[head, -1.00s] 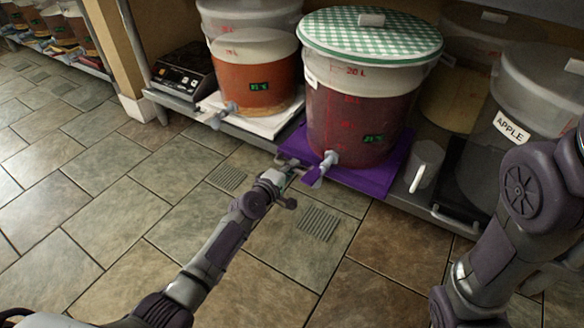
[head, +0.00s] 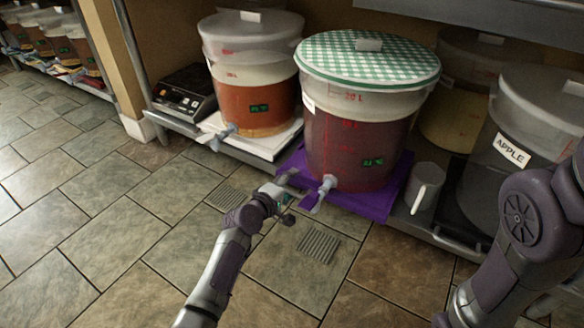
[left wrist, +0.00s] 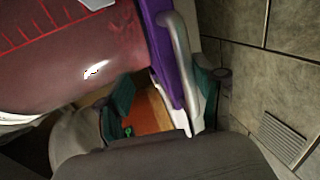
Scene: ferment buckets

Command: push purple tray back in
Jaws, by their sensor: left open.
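The purple tray (head: 375,203) lies on the low shelf under a bucket of dark red liquid (head: 350,140) with a green checked lid. Its front edge sticks out past the shelf edge. The bucket's grey spigot (head: 326,185) hangs over the tray's front. My left gripper (head: 287,180) is open at the tray's front left, low beside the spigot. In the left wrist view, the purple tray (left wrist: 165,45) and a grey bar (left wrist: 178,60) run down toward the space between my open fingers (left wrist: 163,95). Contact is not clear. My right gripper is out of view.
An orange bucket (head: 252,90) on a white tray (head: 262,146) and a black scale (head: 184,92) stand to the left. A grey jug (head: 425,187) and an APPLE bucket (head: 520,135) stand to the right. The tiled floor in front is clear, with flat grates (head: 318,245).

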